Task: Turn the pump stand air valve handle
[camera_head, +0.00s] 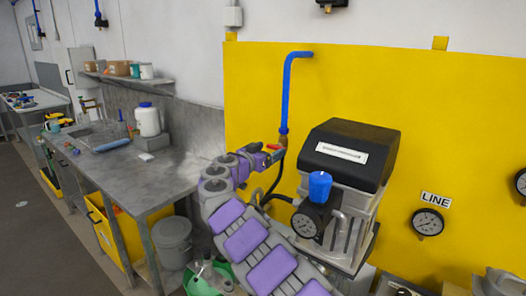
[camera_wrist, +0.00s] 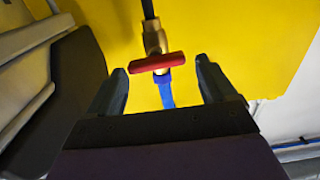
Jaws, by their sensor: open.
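The red valve handle (camera_wrist: 157,62) sits on a brass valve body (camera_wrist: 154,38) in the wrist view, with a dark hose on one side and a blue pipe (camera_wrist: 166,92) on the other. The handle lies crosswise between the tips of my open gripper (camera_wrist: 160,70), with a gap to each finger. I cannot tell whether it is deep enough to be between the pads. In the head view my gripper (camera_head: 272,152) is at the valve, just left of the pump stand (camera_head: 345,165). The handle (camera_head: 274,147) shows small there, partly hidden by the gripper.
The pump's black-topped housing stands close on the right, with a blue knob (camera_head: 320,185) and a gauge (camera_head: 305,224). A yellow panel (camera_head: 410,110) is behind. A metal workbench (camera_head: 115,180) with a white jar (camera_head: 148,119) is at left.

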